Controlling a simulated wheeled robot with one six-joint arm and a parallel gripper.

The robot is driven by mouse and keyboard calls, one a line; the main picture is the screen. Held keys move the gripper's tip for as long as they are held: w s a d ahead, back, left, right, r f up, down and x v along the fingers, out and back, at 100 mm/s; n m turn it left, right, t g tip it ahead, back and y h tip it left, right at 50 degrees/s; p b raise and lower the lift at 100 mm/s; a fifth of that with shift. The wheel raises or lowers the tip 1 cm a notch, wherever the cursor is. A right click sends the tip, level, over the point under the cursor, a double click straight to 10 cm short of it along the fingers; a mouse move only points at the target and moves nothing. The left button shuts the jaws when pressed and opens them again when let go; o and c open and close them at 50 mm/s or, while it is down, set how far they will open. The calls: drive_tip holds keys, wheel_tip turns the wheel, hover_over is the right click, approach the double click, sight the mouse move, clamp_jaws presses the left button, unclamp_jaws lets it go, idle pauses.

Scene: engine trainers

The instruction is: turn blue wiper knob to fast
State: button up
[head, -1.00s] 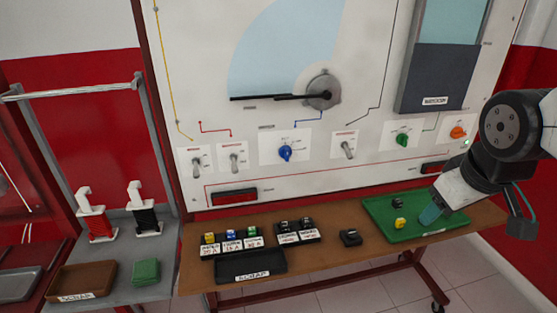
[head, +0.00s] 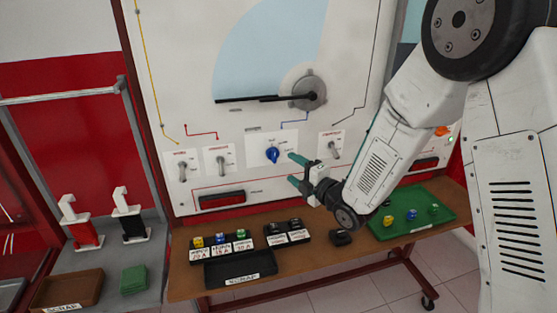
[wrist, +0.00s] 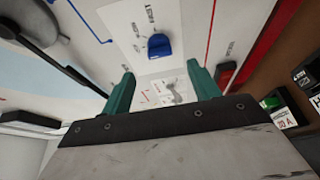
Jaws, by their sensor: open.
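The blue wiper knob (head: 273,155) sits on a white label plate on the upright panel, left of my gripper in the head view. In the wrist view the blue knob (wrist: 159,46) is above and between the two fingertips, with a label reading "FAST" beside it. My gripper (head: 296,170) has teal fingers, is open and empty, and points at the panel just right of the knob. The fingers also show in the wrist view (wrist: 160,82). They are apart from the knob. The knob's exact pointer setting is too small to read.
Toggle switches (head: 221,159) flank the knob, one close on its right (head: 334,150). A wiper arm on a round hub (head: 309,93) is above. Below, a bench holds block racks, a black scrap tray (head: 240,268) and a green tray (head: 440,198) with several blocks.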

sight(276, 158)
drive_tip(key=x, duration=0.7)
drive_tip(key=shift+w+a, duration=0.2)
drive_tip(key=shift+a, duration=0.05)
drive_tip(key=c, duration=1)
